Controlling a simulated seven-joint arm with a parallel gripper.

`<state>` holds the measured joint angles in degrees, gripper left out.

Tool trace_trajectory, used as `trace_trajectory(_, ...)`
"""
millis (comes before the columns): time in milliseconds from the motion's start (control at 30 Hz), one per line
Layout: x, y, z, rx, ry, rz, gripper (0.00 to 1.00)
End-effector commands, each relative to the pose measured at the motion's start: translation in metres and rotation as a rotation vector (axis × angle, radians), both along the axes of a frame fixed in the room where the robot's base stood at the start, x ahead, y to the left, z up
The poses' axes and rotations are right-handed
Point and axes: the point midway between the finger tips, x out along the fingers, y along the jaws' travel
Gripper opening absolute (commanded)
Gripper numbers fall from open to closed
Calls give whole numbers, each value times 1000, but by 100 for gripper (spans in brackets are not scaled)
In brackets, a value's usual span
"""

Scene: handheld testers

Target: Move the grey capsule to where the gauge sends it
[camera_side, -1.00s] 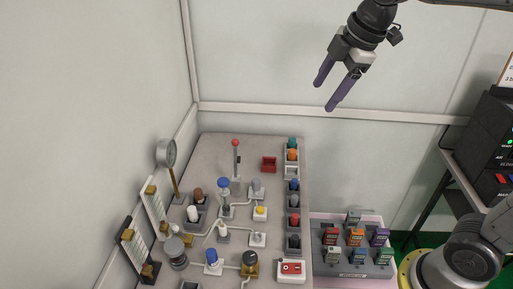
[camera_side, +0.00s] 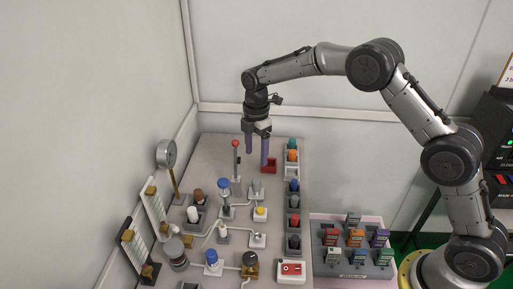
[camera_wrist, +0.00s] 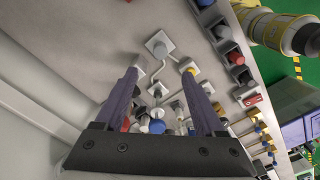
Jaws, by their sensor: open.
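The pressure gauge (camera_side: 166,153) stands on a brass post at the board's left edge; its reading is too small to make out.
A blue-topped valve (camera_side: 223,184), pipes and a yellow button (camera_side: 260,211) fill the middle of the board. A holder with brown and white capsules (camera_side: 195,213) is at left. A pink-edged tray of handheld testers (camera_side: 354,237) stands at right. The board's back left is clear.

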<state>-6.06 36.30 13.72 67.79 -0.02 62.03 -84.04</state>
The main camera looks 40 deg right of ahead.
Motion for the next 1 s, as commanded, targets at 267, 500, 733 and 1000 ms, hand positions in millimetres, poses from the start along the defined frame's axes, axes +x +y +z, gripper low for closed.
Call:
trace_trajectory(267, -1, 0, -46, -1, 5, -1, 71)
trace_trajectory(500, -1, -1, -89, 0, 4, -1, 71)
trace_trajectory(733, 0, 0, -118, 0, 1, -1, 71)
trace_trajectory(1000, 0, -1, -129, 0, -1, -2, 71)
